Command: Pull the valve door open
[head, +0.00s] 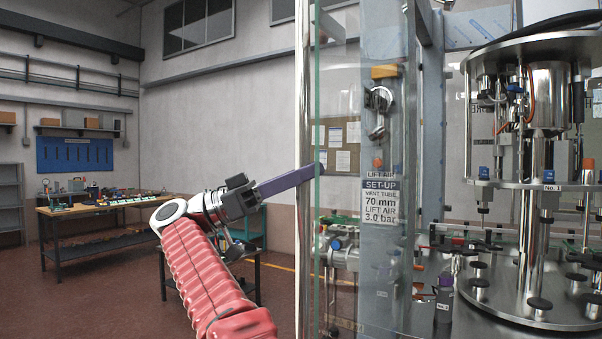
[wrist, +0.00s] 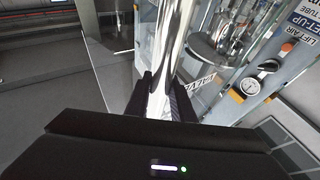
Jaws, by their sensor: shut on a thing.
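The valve door is a clear glass panel (head: 340,85) with a greenish edge, in the middle of the head view. A tall upright chrome bar (head: 303,80) runs along its left edge; it also shows in the wrist view (wrist: 175,45). My gripper (head: 313,171) reaches in from the left at about mid-height of the bar. In the wrist view my gripper's dark fingers (wrist: 161,98) are on both sides of the bar, shut on it. The head view does not show clearly how far the door stands open.
Behind the glass are a set-up sign (head: 380,199) and a gauge (head: 380,99). The filler carousel (head: 535,185) with several valves stands at the right. A workbench (head: 95,208) stands far left. The floor (head: 100,295) at the left front is clear.

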